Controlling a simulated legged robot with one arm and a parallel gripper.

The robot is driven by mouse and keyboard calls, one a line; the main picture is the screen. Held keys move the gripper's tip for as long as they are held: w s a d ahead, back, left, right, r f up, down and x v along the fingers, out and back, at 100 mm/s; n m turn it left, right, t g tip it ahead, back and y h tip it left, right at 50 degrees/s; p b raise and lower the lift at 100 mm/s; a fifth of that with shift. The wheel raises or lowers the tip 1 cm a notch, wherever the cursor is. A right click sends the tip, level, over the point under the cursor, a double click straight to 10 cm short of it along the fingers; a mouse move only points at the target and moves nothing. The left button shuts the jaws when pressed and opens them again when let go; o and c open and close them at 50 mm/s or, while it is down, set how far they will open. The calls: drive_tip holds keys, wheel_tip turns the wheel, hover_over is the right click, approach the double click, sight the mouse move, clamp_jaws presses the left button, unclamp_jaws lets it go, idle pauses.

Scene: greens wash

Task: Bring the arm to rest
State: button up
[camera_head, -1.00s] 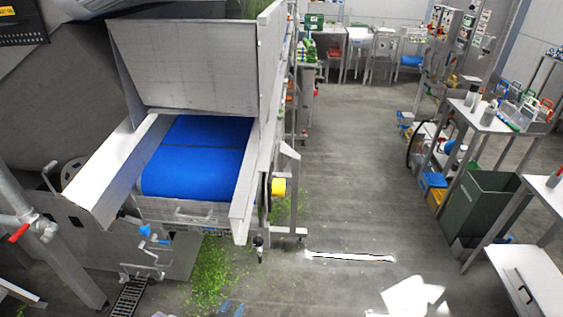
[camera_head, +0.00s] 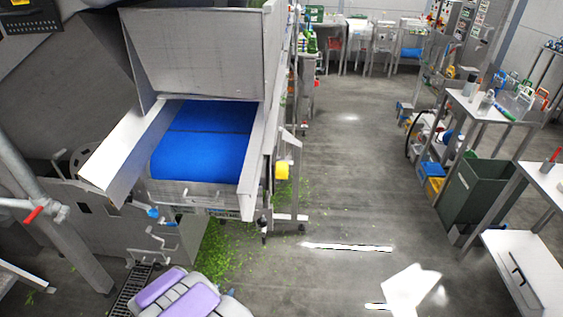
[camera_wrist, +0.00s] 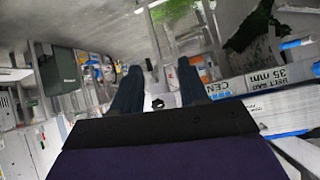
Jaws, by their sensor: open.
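My gripper (camera_wrist: 159,80) shows in the wrist view as two dark fingers with a clear gap between them. It is open and nothing is between the fingers. In the head view, part of my arm (camera_head: 184,296), grey with purple panels, is at the bottom left of centre. The gripper's fingers cannot be made out there. The arm is in front of the conveyor machine's lower end, over the floor in the picture; I cannot tell its exact distance from the machine.
A machine with a blue belt (camera_head: 203,150) stands at left, with green scraps (camera_head: 215,255) on the floor below. A green bin (camera_head: 478,193) and metal tables (camera_head: 482,114) line the right. The middle floor (camera_head: 350,170) is clear.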

wheel_tip(320, 180, up, 20)
drive_tip(key=n+g+y, duration=0.2)
drive_tip(key=g+y, duration=0.4)
drive_tip(key=s+d+r+n+g, duration=0.2)
drive_tip(key=s+d+r, duration=0.5)
drive_tip(key=d+r, duration=0.35)
drive_tip(key=s+d+r+g+h, duration=0.2)
drive_tip(key=s+d+r, duration=0.1)
drive_tip(key=s+d, duration=0.8)
drive_tip(key=s+d+r+g+h, duration=0.2)
drive_tip(key=s+d+r, duration=0.1)
drive_tip(key=s+d, duration=0.8)
drive_tip(key=shift+s+d+r+m, duration=0.2)
drive_tip(key=shift+s+d+m, duration=0.1)
drive_tip(key=shift+d, duration=0.3)
drive_tip(key=shift+a, duration=0.1)
